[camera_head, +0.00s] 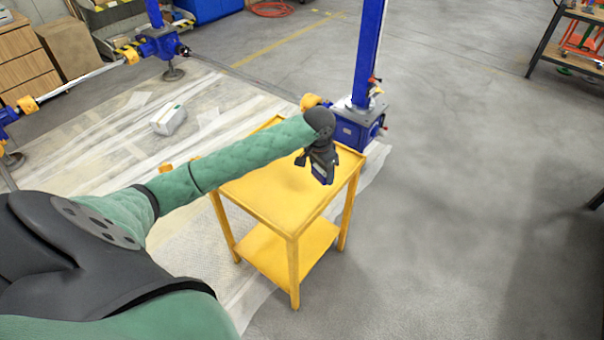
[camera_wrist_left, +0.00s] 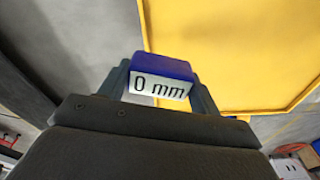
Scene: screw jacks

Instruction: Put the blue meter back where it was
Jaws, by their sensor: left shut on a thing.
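My left gripper (camera_head: 318,172) reaches in from the left over the right part of the yellow cart. It is shut on the blue meter, which hangs below the fingers in the head view (camera_head: 321,175). In the left wrist view the blue meter (camera_wrist_left: 163,68) sits between the two fingers (camera_wrist_left: 163,90), with a white label reading "0 mm" facing the camera. The cart's yellow top (camera_head: 270,193) shows beneath the gripper and fills the upper right of the wrist view (camera_wrist_left: 235,50). I cannot tell the gap between meter and cart top. My right gripper is not in view.
A blue screw jack (camera_head: 357,122) with a tall column stands just behind the cart. The cart has a lower yellow shelf (camera_head: 265,255). A white box (camera_head: 168,118) lies on the sheeted floor at left.

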